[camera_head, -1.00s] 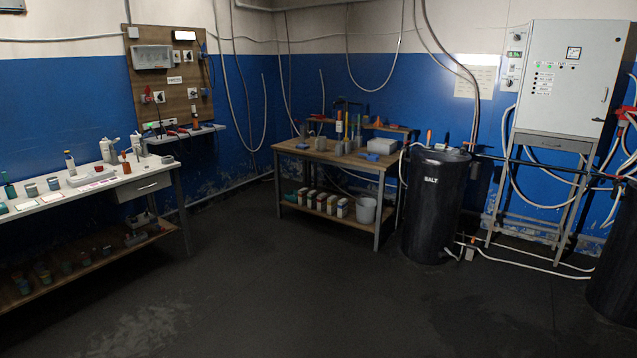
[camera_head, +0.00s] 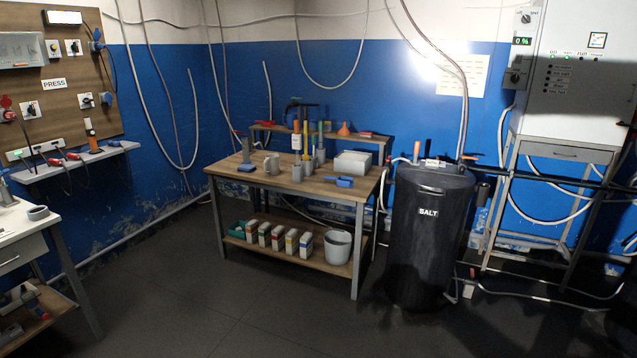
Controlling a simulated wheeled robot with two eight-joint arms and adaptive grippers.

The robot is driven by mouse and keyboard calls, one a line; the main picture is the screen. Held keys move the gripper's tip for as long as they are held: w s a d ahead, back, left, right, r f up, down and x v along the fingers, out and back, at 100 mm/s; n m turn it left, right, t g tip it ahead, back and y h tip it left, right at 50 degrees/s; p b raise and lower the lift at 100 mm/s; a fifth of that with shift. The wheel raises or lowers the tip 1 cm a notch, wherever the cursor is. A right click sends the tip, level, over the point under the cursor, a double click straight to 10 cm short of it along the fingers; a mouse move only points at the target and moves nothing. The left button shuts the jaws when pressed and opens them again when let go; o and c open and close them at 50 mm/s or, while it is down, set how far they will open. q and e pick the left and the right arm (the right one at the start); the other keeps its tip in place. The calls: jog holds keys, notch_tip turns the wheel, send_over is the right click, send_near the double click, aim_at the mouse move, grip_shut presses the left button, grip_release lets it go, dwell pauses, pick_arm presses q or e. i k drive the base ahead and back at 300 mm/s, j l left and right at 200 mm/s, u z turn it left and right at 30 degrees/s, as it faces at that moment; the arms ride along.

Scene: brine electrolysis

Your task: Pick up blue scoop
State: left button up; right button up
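A small blue object that looks like the blue scoop (camera_head: 340,182) lies on the wooden workbench (camera_head: 228,177), near its front right edge. It is small in view, so its exact shape is hard to tell. Another blue-topped piece (camera_head: 246,167) stands at the left of the same bench top. Neither of my grippers shows in the head view, and the bench is some distance ahead.
A black SALT barrel (camera_head: 428,245) stands right of the bench. A white bucket (camera_head: 338,247) and several small boxes (camera_head: 278,237) sit on its lower shelf. A white table (camera_head: 22,240) is at the left edge. The floor in front is clear.

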aim_at(339, 181)
jog(key=i, duration=2.45)
jog(key=i+z, duration=0.35)
jog(key=i, duration=0.15)
jog(key=i+j+z, duration=0.15)
jog(key=i+z, duration=0.2)
jog(key=i+j+z, duration=0.3)
jog(key=i, duration=0.25)
jog(key=i+j+z, duration=0.35)
jog(key=i+j, duration=0.05)
jog(key=i, duration=0.05)
